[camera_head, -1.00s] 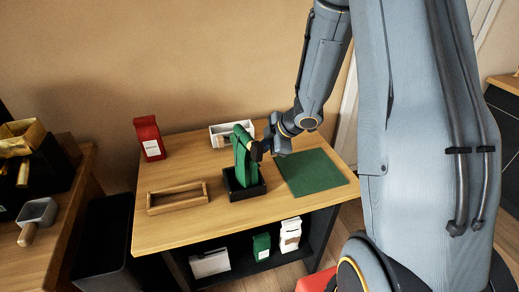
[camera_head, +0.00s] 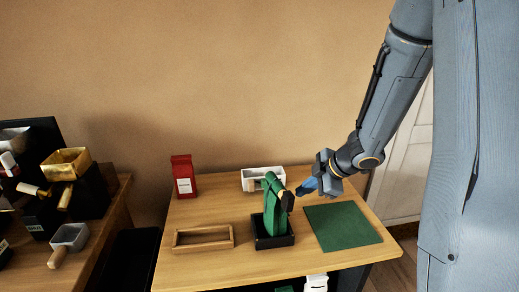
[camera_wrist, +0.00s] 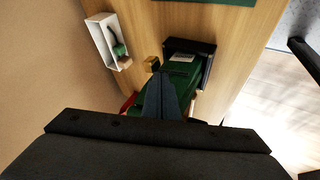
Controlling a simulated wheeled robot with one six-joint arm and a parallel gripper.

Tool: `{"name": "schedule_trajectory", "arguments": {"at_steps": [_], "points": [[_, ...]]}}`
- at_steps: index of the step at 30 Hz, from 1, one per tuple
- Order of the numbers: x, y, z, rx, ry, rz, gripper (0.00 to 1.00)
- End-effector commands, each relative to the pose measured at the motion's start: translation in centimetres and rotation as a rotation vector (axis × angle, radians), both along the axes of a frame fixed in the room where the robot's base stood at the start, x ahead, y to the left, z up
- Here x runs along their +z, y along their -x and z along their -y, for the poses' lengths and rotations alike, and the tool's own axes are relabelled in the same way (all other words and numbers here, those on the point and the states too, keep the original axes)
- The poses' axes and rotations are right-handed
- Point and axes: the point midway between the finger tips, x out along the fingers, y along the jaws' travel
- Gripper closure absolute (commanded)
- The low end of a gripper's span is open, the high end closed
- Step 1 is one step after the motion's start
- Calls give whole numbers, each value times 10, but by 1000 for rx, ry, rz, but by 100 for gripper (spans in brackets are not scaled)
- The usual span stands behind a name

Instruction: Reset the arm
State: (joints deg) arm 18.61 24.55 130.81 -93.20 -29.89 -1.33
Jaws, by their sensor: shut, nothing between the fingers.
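My gripper (camera_head: 306,187) is in the air to the right of a tall green bag (camera_head: 274,205), apart from it in the head view. Its blue fingers are shut and empty; they also show in the wrist view (camera_wrist: 160,98), overlapping the green bag (camera_wrist: 178,75) in the picture. The bag stands in a black open tray (camera_head: 272,241) on the wooden table. A dark piece with a gold-coloured end shows at the bag's upper right.
A green mat (camera_head: 342,226) lies right of the tray. A wooden frame tray (camera_head: 203,238) is to the left. A red bag (camera_head: 183,177) and a white bin (camera_head: 262,179) stand at the back. A side table with bins (camera_head: 66,163) is at far left.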

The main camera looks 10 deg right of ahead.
Motion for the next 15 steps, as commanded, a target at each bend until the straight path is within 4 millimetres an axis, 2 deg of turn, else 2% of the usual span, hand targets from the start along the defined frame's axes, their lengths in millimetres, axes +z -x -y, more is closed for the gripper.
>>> {"name": "schedule_trajectory", "arguments": {"at_steps": [4,8,11,15], "points": [[6,-9,4,-135,17,7,100],[12,-9,15,-373,32,-11,100],[13,4,22,-571,35,-53,100],[11,38,23,-835,14,-152,100]]}}
